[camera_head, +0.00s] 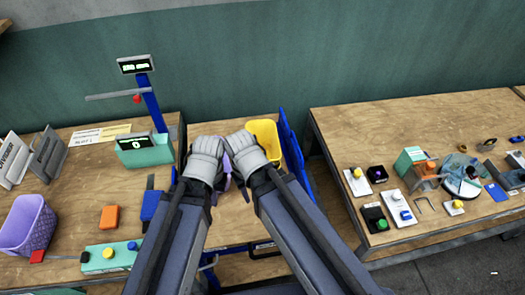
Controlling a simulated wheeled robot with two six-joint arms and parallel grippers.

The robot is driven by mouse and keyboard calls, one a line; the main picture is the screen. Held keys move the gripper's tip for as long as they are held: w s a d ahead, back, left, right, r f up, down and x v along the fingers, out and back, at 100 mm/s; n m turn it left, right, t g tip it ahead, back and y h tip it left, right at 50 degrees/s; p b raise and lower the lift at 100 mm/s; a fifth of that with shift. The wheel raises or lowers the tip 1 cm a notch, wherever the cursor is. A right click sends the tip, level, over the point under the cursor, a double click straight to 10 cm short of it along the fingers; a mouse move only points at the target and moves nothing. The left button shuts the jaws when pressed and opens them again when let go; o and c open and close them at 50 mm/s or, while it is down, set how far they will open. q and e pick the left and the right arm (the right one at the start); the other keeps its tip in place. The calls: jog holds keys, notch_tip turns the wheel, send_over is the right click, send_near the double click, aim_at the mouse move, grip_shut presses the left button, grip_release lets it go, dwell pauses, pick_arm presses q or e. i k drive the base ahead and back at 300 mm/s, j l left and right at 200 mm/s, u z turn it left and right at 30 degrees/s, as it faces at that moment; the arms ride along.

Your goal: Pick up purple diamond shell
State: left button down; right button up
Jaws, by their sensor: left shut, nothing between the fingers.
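My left gripper (206,158) and my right gripper (244,152) are close together over the middle bench, in front of the yellow bin. The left gripper is shut and empty. The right gripper's fingers are hidden by its own body, so I cannot tell whether it is open or shut. A small purple piece (227,182) shows beside and partly behind the grippers. Its outline is mostly covered, so I cannot tell whether it is the diamond shell or whether a gripper touches it.
A yellow bin (264,138) and a blue upright panel (291,150) stand just right of the grippers. A purple basket (28,226), an orange block (109,217) and a scale (145,150) are on the left bench. The right table (345,125) holds several small devices.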

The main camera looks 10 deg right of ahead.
aim_at(30, 225)
jog(key=j+u, duration=0.3)
jog(key=u, duration=0.2)
jog(key=k+j+u, duration=0.1)
jog(key=j+u, duration=0.2)
jog(key=u, duration=0.2)
jog(key=j+u, duration=0.3)
jog(key=u, duration=0.2)
jog(key=k+z, duration=0.1)
jog(key=z, duration=0.3)
jog(key=k+l+z, duration=0.1)
jog(key=z, duration=0.65)
jog(key=k+l+z, duration=0.15)
jog(key=z, duration=0.2)
jog(key=u, duration=1.5)
